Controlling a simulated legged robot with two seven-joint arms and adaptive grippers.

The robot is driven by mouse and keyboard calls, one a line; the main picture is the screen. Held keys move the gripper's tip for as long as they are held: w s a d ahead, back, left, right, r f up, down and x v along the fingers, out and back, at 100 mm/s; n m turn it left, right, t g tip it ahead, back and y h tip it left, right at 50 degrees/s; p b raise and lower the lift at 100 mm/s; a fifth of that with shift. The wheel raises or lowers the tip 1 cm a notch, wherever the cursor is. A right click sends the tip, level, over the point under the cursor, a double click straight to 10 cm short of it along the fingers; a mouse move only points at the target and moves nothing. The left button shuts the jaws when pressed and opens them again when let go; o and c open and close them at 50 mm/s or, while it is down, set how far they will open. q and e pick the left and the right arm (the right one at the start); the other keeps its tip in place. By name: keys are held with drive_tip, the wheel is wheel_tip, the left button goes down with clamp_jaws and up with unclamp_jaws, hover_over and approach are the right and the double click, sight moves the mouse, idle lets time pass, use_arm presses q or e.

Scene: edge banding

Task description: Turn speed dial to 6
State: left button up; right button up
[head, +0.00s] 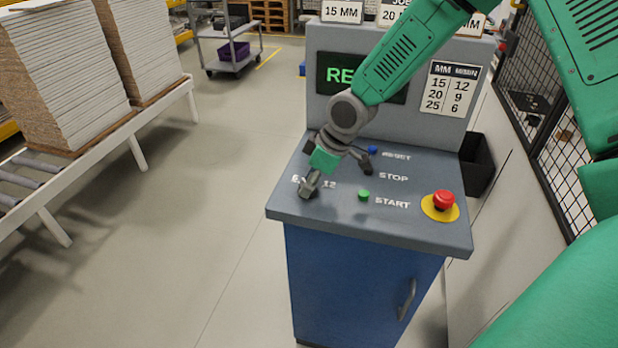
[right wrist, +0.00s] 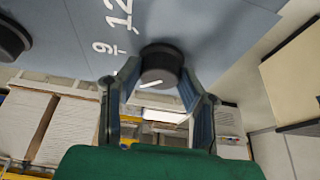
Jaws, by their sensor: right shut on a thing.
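The speed dial (right wrist: 161,66) is a round black knob with a white pointer line, seen in the right wrist view on the grey console top. The numbers 12 and 9 are printed near it. My right gripper (right wrist: 158,84) is shut on the dial, with one finger on each side of it. In the head view my right gripper (head: 309,186) reaches down to the left part of the console top (head: 405,232), beside the printed 12. It hides the dial there. My left gripper is not in view.
A red emergency button (head: 443,199) on a yellow base sits at the console's right. A green start button (head: 364,195) and a blue reset button (head: 372,150) are close to my gripper. A chart (head: 449,88) pairs MM with numbers 12, 9 and 6. Mesh fencing stands at the right.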

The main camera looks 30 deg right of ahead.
drive_tip(key=shift+w, duration=0.15)
drive_tip(key=o, duration=0.9)
drive_tip(key=shift+o, duration=1)
drive_tip(key=shift+w, duration=0.1)
drive_tip(key=shift+d, duration=0.1)
drive_tip(key=shift+r, duration=0.2)
drive_tip(key=v, duration=1.1)
drive_tip(key=shift+d+r, duration=0.1)
drive_tip(key=shift+d, duration=0.05)
